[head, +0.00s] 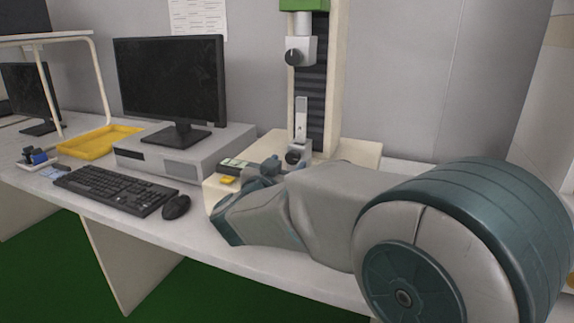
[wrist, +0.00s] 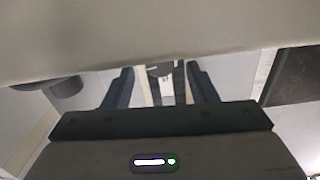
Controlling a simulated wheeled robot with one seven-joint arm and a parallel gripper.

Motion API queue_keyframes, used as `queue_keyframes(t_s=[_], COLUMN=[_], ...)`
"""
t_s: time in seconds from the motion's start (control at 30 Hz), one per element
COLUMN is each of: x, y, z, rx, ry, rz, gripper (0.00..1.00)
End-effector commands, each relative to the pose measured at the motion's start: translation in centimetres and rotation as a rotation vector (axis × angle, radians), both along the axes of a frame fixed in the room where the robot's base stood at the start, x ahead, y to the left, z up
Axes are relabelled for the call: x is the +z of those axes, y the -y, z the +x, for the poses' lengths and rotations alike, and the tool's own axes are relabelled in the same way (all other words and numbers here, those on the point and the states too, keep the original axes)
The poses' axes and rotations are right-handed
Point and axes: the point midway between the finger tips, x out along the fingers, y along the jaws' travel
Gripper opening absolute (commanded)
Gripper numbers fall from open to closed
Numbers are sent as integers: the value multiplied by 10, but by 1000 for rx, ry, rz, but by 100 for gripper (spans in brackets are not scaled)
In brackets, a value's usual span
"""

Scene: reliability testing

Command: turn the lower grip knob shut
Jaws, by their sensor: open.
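The lower grip knob (head: 293,157) is a dark round knob on the light grey lower grip of the testing machine. Above it a pale flat strip (head: 301,118) stands upright. The upper grip (head: 301,50) has a similar dark knob. My gripper (wrist: 160,70) is open, with its two dark fingers spread apart in the wrist view. Pale strips and a small dark part show between and beyond the fingers; I cannot tell if that part is the knob. In the head view my arm reaches in from the right and hides most of the gripper, which is close to the lower grip's left.
A yellow piece (head: 228,180) and a small panel lie on the machine's base beside my gripper. A monitor (head: 171,85), keyboard (head: 115,190), mouse (head: 176,207) and yellow tray (head: 98,141) are to the left. The desk front (head: 215,245) is clear.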

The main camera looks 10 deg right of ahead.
Motion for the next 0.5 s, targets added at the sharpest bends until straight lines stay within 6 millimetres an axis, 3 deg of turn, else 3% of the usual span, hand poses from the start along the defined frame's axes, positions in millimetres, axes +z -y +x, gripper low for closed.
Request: queue_keyframes(t_s=[0.2,0.5], x=[-1,0], y=[14,16], z=[21,24], rx=[-1,1], ry=[0,0], rz=[0,0], gripper=[52,52])
